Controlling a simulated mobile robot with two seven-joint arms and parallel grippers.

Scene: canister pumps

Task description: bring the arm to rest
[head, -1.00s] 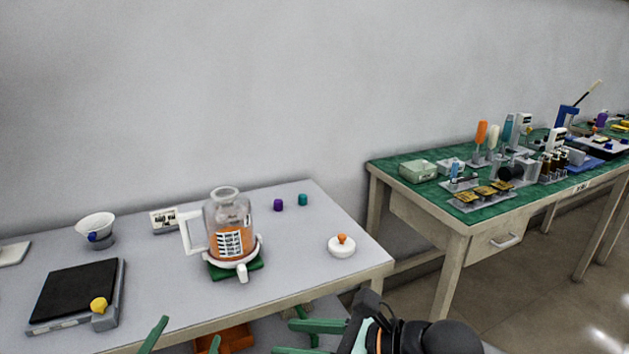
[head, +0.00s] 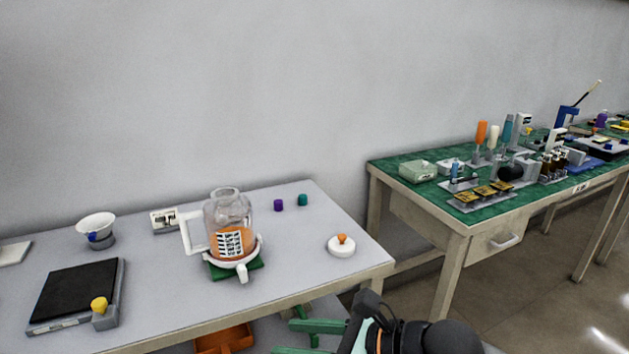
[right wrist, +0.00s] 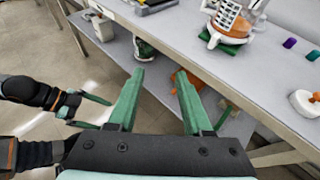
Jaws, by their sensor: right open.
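My right gripper (head: 282,338) is at the bottom centre of the head view, in front of the grey table's front edge. Its green fingers are apart with nothing between them, as the right wrist view (right wrist: 159,88) also shows. My left gripper (right wrist: 90,112) shows small at the left of the right wrist view, its green fingers apart and empty; it is out of the head view. A clear canister (head: 228,215) with orange contents and a white handle stands upright on a green-based stand (head: 252,270). A white lid (head: 341,250) with an orange knob lies to its right.
The grey table (head: 300,270) also holds a black-topped scale (head: 75,290), a white bowl (head: 96,224), and purple (head: 278,205) and teal (head: 303,200) caps. An orange bin (head: 224,338) is on the lower shelf. A crowded green-topped bench (head: 420,190) stands right.

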